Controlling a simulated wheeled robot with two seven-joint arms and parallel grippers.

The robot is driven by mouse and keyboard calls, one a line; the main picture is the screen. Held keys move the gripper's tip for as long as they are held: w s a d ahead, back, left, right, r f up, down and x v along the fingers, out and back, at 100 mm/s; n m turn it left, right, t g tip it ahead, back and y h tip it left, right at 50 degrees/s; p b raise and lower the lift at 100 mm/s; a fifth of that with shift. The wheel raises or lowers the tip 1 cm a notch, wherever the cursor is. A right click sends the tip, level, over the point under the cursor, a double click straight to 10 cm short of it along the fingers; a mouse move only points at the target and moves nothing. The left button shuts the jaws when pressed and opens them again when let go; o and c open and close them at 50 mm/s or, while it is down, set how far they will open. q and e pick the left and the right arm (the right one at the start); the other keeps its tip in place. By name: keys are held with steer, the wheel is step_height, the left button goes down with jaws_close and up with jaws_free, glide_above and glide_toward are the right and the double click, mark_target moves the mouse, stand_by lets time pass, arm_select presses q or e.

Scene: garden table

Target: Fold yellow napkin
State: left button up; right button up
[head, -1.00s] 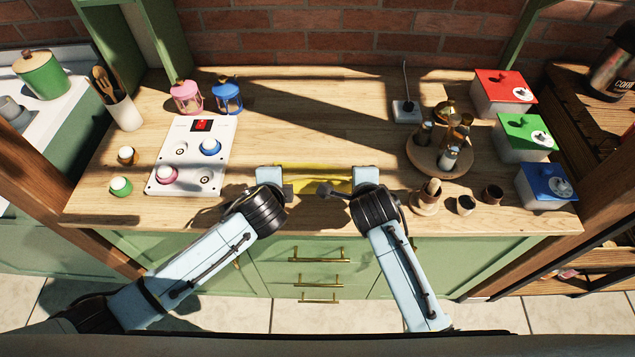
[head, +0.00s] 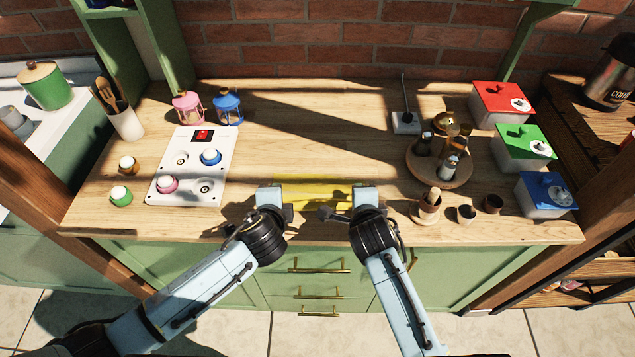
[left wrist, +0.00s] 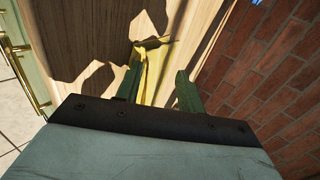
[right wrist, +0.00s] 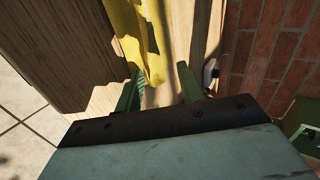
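The yellow napkin (head: 312,188) lies near the front middle of the wooden table, between my two grippers. It shows as a strip with some creases; its ends are partly hidden by the grippers. My left gripper (head: 287,197) is at its left end; in the left wrist view its two green fingers (left wrist: 159,86) are apart, with the napkin (left wrist: 152,68) just beyond and between them. My right gripper (head: 344,198) is at its right end; in the right wrist view its fingers (right wrist: 158,88) are apart, with the napkin (right wrist: 152,62) reaching between them. I cannot tell whether either touches it.
A white panel with knobs (head: 190,180) lies to the left. A round tray (head: 438,178) with shakers and small cups (head: 466,214) stand to the right, by red, green and blue boxes (head: 545,195). The table behind the napkin is clear up to the brick wall.

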arm_select(q)
steer(key=s+r, duration=0.6)
steer(key=r, duration=0.2)
steer(key=shift+r, duration=0.4)
arm_select(e)
steer(key=s+r, duration=0.6)
steer(key=r, duration=0.2)
steer(key=shift+r, duration=0.4)
